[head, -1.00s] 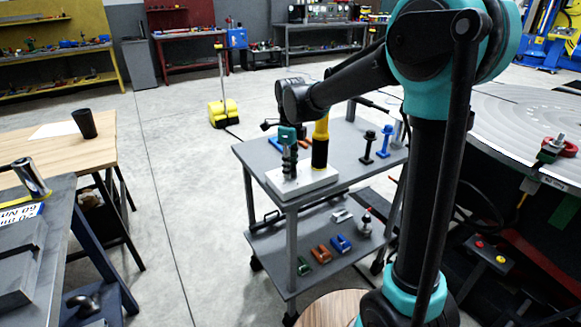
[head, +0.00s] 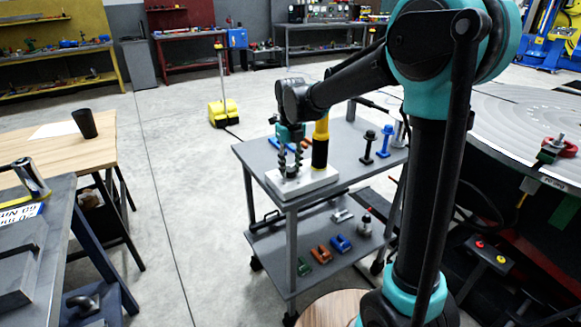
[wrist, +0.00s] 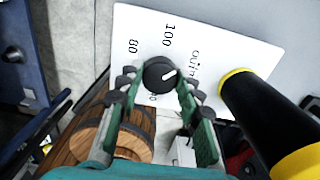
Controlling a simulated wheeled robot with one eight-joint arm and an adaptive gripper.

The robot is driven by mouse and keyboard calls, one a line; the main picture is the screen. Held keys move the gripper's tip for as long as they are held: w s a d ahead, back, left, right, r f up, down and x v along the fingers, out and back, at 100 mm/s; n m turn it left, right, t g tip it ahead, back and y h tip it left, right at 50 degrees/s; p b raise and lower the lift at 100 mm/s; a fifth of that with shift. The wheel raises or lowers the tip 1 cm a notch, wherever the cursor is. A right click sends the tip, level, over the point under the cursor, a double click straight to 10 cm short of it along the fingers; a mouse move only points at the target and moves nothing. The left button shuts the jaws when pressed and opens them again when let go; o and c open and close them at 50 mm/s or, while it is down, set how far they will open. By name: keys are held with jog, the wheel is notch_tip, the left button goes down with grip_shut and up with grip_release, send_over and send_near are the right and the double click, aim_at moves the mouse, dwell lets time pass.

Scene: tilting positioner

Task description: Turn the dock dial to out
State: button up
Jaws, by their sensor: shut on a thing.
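The dock dial (wrist: 159,71) is a small round black knob with a white pointer mark. It sits on a white plate (wrist: 215,35) printed with 80, 100 and other labels. The pointer mark faces right and slightly up, roughly toward a blurred word label at its right. My gripper (wrist: 157,86) has its two green fingers with dark ribbed pads on either side of the dial, shut on it.
A black and yellow cylinder (head: 320,146) stands on the plate close to the right of my gripper; it also looms in the wrist view (wrist: 262,108). The grey cart (head: 262,160) holds dark upright pieces (head: 368,146) farther right. Its lower shelf carries small coloured parts.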

aim_at(291, 168)
dwell(0.4)
jog(key=o, duration=1.2)
jog(key=shift+c, duration=0.2)
notch_tip(291, 168, up, 12)
